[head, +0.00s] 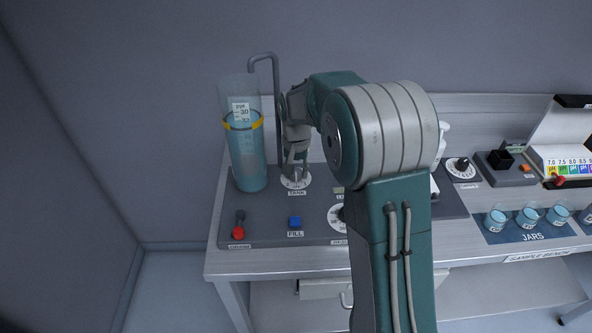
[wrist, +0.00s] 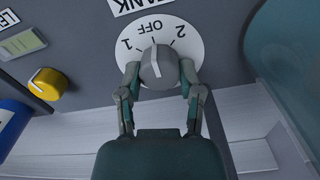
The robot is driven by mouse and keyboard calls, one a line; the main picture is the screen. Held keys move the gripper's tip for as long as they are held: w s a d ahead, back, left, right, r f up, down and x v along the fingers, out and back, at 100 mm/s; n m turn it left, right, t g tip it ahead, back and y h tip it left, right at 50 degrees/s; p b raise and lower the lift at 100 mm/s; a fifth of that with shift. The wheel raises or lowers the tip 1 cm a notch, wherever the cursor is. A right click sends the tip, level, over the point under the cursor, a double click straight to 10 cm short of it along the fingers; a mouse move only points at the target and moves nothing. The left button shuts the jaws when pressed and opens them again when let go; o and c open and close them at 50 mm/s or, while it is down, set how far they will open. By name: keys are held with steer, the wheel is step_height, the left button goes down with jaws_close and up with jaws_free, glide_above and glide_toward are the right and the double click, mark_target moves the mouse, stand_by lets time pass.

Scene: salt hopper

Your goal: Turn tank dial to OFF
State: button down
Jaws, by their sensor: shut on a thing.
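The tank dial is a grey knob (wrist: 157,66) with a white pointer line, on a round white plate (wrist: 172,28) marked 1, OFF and 2. The pointer line points up in the wrist view, roughly at the middle tick by OFF. My gripper (wrist: 160,74) is shut on the knob, one finger on each side. In the head view my gripper (head: 296,168) points down onto the dial plate (head: 297,184) above the TANK label (head: 297,193), and mostly covers the knob.
A clear cylinder of blue water (head: 246,160) stands just left of my gripper, with a grey bent pipe (head: 275,90) behind. A red-knobbed lever (head: 238,232) and blue FILL button (head: 294,222) are in front. A yellow knob (wrist: 46,84) is nearby. Jars (head: 527,215) stand right.

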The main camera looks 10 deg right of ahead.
steer(key=shift+s+f, duration=0.15)
steer(key=shift+f, duration=0.05)
steer(key=shift+c, duration=1.3)
jaws_free()
steer(key=shift+a, duration=0.1)
steer(key=shift+r, duration=0.1)
steer(key=shift+r, duration=0.1)
step_height(320, 180, up, 12)
steer(key=shift+w, duration=0.2)
